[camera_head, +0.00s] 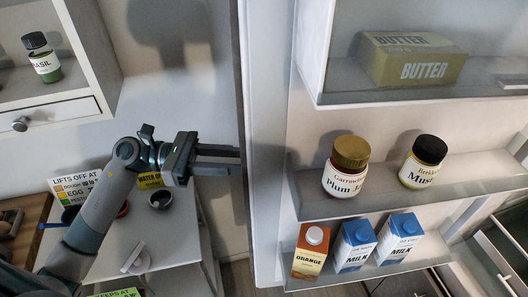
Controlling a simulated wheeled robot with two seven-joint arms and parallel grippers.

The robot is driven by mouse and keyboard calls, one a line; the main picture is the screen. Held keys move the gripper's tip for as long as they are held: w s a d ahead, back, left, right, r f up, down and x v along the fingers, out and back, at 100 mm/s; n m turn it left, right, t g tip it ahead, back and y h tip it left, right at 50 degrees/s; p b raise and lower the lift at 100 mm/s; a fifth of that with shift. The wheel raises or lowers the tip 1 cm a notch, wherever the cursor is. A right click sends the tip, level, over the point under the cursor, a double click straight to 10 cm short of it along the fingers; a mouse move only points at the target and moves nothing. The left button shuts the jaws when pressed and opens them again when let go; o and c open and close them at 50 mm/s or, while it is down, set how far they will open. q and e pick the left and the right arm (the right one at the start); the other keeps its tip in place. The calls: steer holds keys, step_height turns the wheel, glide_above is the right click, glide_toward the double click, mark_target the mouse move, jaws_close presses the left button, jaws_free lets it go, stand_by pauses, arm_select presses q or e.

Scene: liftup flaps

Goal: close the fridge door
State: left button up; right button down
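The fridge door (267,120) stands open, with its inner side and shelves facing me on the right half of the view. Its pale vertical edge runs down the middle of the picture. My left gripper (222,160) is just left of that edge, with its fingers pointing right towards it. The two dark fingers show a gap between them, with nothing seen in it. I cannot tell whether the fingertips touch the door. My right gripper is not in view, and neither is the fridge body that I can make out.
The door shelves hold a butter box (412,59), a plum jam jar (346,168), a mustard jar (422,163), an orange carton (311,250) and two milk cartons (355,246). At left are a white shelf unit (45,108) with a basil jar (41,57), and a low white table (175,245).

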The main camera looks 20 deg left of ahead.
arm_select(q)
steer(key=p+x, duration=0.2)
steer(key=x, duration=0.4)
steer(key=shift+c, duration=0.2)
jaws_close()
